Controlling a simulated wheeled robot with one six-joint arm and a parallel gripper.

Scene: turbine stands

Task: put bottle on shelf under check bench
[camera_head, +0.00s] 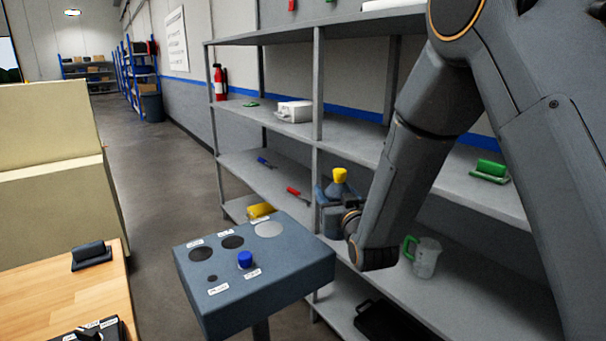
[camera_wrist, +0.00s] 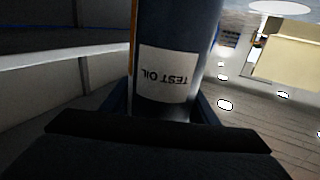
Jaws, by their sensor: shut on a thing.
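The bottle has a yellow cap (camera_head: 340,174) and a dark blue-grey body (camera_head: 335,189), and stands upright in my gripper (camera_head: 337,203) in the head view. My gripper is shut around the body, in front of the grey rack's uprights. In the wrist view the bottle (camera_wrist: 178,50) sits between the fingers, and its white label reads "TEST OIL" upside down. A wooden bench top (camera_head: 101,290) is at the lower left. No sign names the check bench, and no shelf beneath this bench top shows.
A blue-grey panel on a post (camera_head: 262,285) stands just left of my gripper. The grey rack (camera_head: 470,208) behind holds a green-handled jug (camera_head: 426,260), a white case (camera_head: 294,111) and tools. A dark tray (camera_head: 385,322) lies low. Open floor (camera_head: 150,185) runs along the left.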

